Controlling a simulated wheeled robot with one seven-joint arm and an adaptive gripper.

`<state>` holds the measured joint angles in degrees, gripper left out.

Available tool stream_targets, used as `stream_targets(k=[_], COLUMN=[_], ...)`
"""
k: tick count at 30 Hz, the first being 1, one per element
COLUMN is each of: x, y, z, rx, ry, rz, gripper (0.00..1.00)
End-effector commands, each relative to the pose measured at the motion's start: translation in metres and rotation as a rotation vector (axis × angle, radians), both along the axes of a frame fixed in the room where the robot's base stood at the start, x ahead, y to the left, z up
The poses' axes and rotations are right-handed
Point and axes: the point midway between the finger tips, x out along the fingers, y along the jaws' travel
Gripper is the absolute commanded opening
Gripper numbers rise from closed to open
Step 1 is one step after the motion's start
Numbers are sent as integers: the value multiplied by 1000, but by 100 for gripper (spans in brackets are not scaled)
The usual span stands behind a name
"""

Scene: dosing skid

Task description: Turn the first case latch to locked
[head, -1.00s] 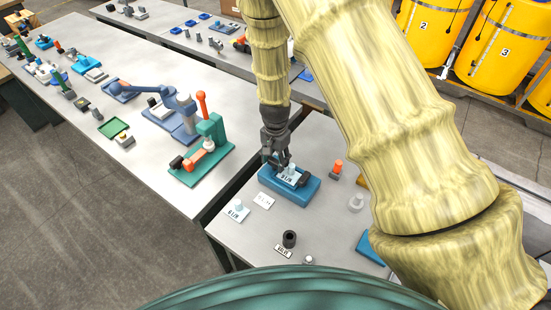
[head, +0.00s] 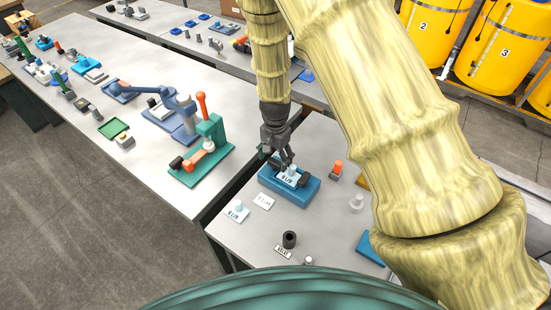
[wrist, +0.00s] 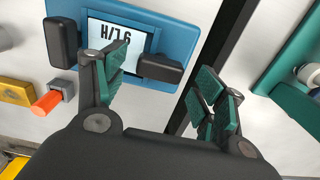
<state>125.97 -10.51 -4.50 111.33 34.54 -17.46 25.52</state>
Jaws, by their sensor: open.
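A blue case (head: 312,190) sits on the near table, with a pale printed label plate on top. In the wrist view the case (wrist: 185,22) has two black latches. One latch (wrist: 63,40) is at the left of the label plate and points along the picture's height. The other latch (wrist: 160,68) is at the lower right of the plate and lies more sideways. Which one is the first latch I cannot tell. My gripper (wrist: 158,72) is open, its green-padded fingers either side of the lower-right latch in the picture; contact is not clear. It also shows above the case in the head view (head: 284,162).
An orange-topped part (head: 337,168) stands right of the case. Label cards (head: 263,202) and a black cylinder (head: 289,239) lie toward the near edge. A teal press with an orange handle (head: 203,150) stands on the neighbouring table, across a gap.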

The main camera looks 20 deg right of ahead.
Motion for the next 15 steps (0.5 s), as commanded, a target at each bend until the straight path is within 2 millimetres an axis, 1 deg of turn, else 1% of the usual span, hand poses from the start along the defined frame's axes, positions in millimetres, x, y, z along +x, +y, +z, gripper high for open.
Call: stream_targets(k=[1,9,15], x=[1,1,1], y=[0,0,0], z=[7,42,61], rx=[0,0,0], ry=[-3,-3,-3], rz=[1,0,0], gripper=[71,71,71])
